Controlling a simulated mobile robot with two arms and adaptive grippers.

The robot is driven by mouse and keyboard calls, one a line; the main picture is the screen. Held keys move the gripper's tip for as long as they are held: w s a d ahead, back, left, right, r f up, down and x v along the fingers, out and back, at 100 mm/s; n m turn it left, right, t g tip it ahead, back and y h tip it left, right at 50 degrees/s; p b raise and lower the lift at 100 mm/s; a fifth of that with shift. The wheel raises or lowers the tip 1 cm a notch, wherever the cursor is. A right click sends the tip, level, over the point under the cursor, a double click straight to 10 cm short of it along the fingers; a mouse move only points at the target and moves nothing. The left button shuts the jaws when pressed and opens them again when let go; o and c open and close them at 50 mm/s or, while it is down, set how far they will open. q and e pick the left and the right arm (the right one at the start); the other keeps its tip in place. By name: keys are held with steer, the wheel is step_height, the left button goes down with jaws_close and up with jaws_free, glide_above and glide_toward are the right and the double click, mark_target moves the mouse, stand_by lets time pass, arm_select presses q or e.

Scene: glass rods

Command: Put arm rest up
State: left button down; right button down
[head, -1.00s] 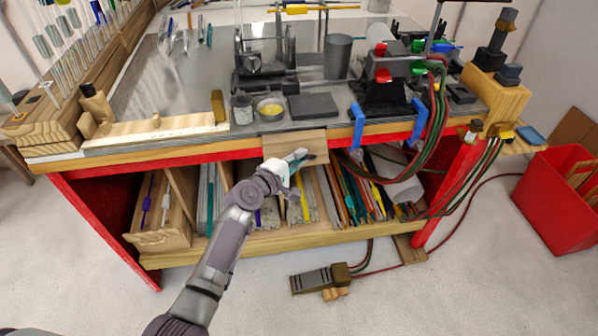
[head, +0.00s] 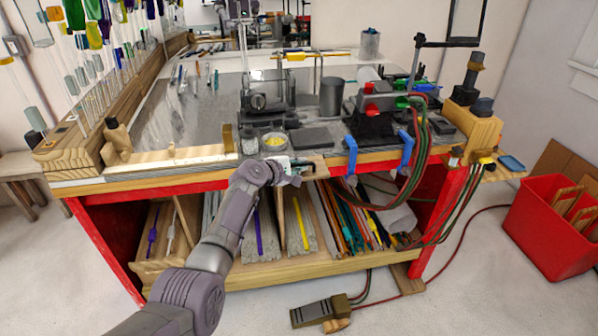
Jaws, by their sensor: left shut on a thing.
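The arm rest (head: 316,168) is a small pale wooden board at the middle of the workbench's (head: 390,157) front edge. It looks roughly level with the bench top and sticks out a little. My left gripper (head: 297,167) is at its front edge and is shut on it. My gripper and wrist hide the board's left part. Its hinge or support underneath cannot be seen. My right gripper is not in view.
A dish with yellow contents (head: 274,141) and a dark block (head: 313,138) stand just behind the arm rest. Colored rods (head: 345,215) fill the shelf below. A foot pedal (head: 320,311) lies on the floor.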

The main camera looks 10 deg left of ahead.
arm_select(q)
steer(key=shift+r, duration=0.15)
steer(key=c, duration=1.5)
jaws_free()
steer(key=shift+a, duration=0.1)
steer(key=v, duration=1.2)
